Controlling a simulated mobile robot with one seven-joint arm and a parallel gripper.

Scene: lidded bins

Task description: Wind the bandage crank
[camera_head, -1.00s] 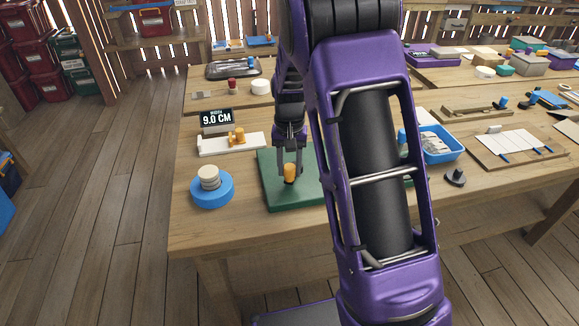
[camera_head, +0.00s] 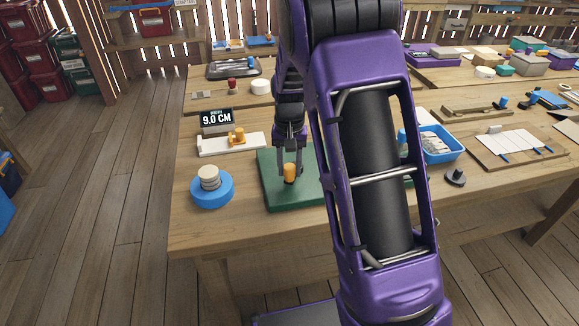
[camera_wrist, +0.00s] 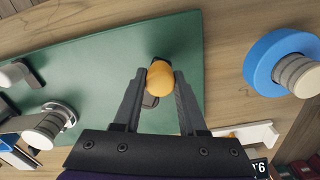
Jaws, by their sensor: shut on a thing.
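The crank's orange knob (camera_head: 290,172) stands up from a green base board (camera_head: 276,193) on the workbench. My gripper (camera_head: 289,165) points down at it from above, with its fingers shut on the knob. In the wrist view the knob (camera_wrist: 160,84) sits between the two fingertips (camera_wrist: 160,90), and a dark crank part shows below it. A pale roll on a spindle (camera_wrist: 42,130) stands on the green board at the left of the wrist view. In the head view my arm hides much of the board and the rest of the winder.
A blue round holder with pale discs (camera_head: 211,189) stands left of the board. Behind it are a white gauge with an orange slider (camera_head: 238,139) and a display reading 9.0 CM (camera_head: 216,119). A blue tray (camera_head: 440,147) and a dark small part (camera_head: 456,177) lie to the right.

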